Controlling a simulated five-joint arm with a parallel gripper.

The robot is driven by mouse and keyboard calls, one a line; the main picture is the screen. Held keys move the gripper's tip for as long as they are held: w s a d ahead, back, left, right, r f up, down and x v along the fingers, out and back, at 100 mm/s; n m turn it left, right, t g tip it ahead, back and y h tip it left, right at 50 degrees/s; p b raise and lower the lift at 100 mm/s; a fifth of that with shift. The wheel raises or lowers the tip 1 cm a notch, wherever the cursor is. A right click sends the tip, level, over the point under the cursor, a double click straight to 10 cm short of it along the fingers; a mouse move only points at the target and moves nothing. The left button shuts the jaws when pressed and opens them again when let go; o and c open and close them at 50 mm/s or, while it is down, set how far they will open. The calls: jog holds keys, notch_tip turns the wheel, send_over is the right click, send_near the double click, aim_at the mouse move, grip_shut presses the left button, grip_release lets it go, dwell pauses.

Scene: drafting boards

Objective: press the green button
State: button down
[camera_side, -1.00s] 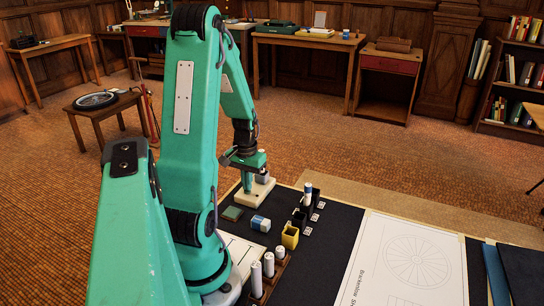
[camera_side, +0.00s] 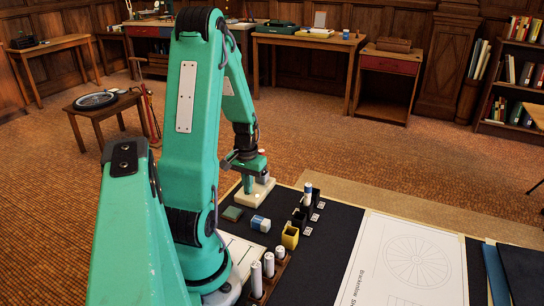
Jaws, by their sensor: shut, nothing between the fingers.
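My gripper (camera_side: 248,190) is at the far left corner of the dark drafting board, pointing down with its fingers shut and empty. Its tip is over or against a cream-white base (camera_side: 263,187), and I cannot tell whether they touch. A grey part shows on that base, partly behind my gripper. I cannot make out a green button for certain; the wrist and fingers cover part of the base. A flat dark green square (camera_side: 232,213) lies on the board just in front of the base, apart from my gripper.
A blue-and-white block (camera_side: 260,223), a yellow open box (camera_side: 290,237) and black holders (camera_side: 300,217), one with a white-and-blue stick (camera_side: 307,192), stand nearby. White cylinders (camera_side: 268,264) stand in front. A drawing sheet (camera_side: 405,262) lies at the right.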

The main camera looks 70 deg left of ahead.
jog(key=shift+s+d+f, duration=0.2)
jog(key=shift+d, duration=0.15)
notch_tip(320, 180, up, 14)
jog(key=shift+w+a+r, duration=0.2)
jog(key=shift+a+r, duration=0.05)
jog(key=shift+a, duration=0.1)
jog(key=shift+d, duration=0.1)
dwell(0.3)
jog(key=w+d+r+m+t+y, duration=0.1)
jog(key=w+d+r+m, duration=0.15)
jog(key=d, duration=0.45)
jog(key=w+d+r+m+t, duration=0.1)
jog(key=w+d+r+m, duration=0.2)
jog(key=d, duration=0.5)
jog(key=s+d+r+m+t, duration=0.1)
jog(key=d, duration=0.5)
jog(key=d+r+m+t+h, duration=0.1)
jog(key=d+m+t, duration=0.1)
jog(key=d, duration=0.5)
jog(key=shift+s+r, duration=0.35)
jog(key=shift+r, duration=0.05)
